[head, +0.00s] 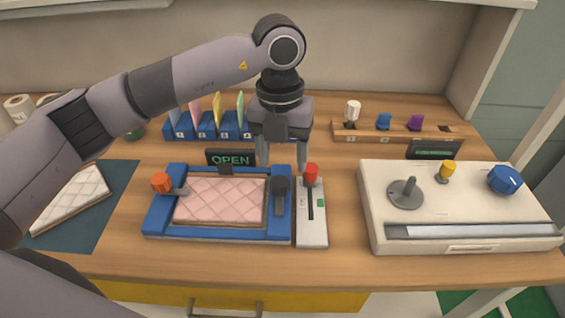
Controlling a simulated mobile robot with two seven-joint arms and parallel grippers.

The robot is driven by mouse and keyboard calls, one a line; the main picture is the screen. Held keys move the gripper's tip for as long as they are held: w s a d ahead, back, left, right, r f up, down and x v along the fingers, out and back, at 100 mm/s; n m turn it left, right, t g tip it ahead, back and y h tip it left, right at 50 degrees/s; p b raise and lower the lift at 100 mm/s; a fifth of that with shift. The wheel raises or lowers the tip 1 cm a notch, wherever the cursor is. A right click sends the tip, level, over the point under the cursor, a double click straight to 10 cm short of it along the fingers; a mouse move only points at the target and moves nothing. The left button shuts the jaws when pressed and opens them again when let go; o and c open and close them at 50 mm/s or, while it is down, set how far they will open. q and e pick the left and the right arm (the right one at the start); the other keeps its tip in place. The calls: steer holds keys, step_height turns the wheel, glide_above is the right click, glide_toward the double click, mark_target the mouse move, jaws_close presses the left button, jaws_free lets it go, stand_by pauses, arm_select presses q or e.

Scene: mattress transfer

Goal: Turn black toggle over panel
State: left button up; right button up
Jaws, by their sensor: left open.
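The pink quilted panel (220,202) lies in a blue frame (218,233) on the table. The black toggle (280,187) is on the frame's right side; its grey arm points toward the front, along the frame and beside the panel. An orange toggle (161,183) is on the left side, its grey arm pointing right to the panel's edge. My left gripper (281,160) is open, pointing down, its fingers apart just behind and above the black toggle. Whether it touches the toggle cannot be told. My right gripper is not in view.
A sign reading OPEN (230,157) stands behind the frame. A red-knobbed lever box (312,229) sits close to its right. A white machine (466,213) is further right. A white quilted piece (72,200) lies on a dark mat at left. Numbered racks stand behind.

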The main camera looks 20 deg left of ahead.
mark_target(279, 181)
arm_select(q)
steer(key=shift+w+a+r, duration=0.15)
steer(key=shift+w+a, duration=0.1)
steer(key=shift+a, duration=0.15)
steer(key=shift+f, duration=0.3)
steer(key=shift+f+p, duration=0.6)
steer(key=shift+f, duration=2.55)
steer(key=c, duration=1)
